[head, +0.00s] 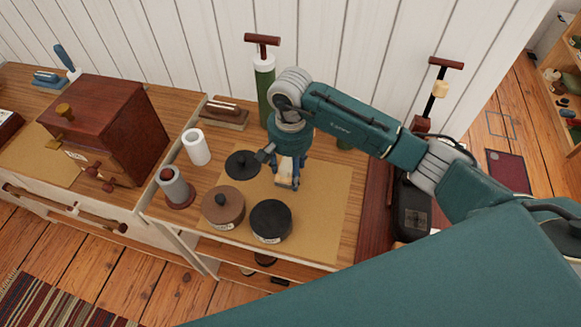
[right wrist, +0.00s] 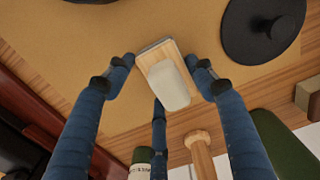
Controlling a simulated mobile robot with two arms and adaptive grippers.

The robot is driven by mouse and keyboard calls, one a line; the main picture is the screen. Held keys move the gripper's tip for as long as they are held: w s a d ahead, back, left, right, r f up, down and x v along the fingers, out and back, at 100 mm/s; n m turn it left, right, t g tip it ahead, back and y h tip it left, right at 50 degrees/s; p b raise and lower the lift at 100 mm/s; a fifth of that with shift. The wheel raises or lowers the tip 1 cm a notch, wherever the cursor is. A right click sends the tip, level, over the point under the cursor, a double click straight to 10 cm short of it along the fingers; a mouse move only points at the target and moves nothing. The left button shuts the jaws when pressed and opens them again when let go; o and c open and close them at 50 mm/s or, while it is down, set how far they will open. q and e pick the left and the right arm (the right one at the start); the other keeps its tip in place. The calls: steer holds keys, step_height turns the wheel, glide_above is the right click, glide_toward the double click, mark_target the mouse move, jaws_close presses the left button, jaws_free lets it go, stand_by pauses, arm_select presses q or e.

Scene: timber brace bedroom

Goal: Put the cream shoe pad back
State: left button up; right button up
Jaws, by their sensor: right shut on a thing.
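The cream shoe pad (right wrist: 172,90) is a rounded cream block on a pale wooden back. In the head view it shows as a small pale patch (head: 287,183) low between the fingers, over the tan mat (head: 325,195). My right gripper (head: 288,168) points down at the mat and is shut on the pad. In the right wrist view its blue fingers (right wrist: 160,66) close on the pad from both sides, with a third finger below. Whether the pad touches the mat is hard to tell. My left gripper is not in view.
A black lid (head: 242,164), a brown knobbed tin (head: 222,207) and a black tin (head: 271,221) stand left of and before the gripper. The mat's right side is clear.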

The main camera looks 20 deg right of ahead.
steer(key=shift+f, duration=0.2)
steer(key=o, duration=1)
steer(key=shift+r, duration=0.1)
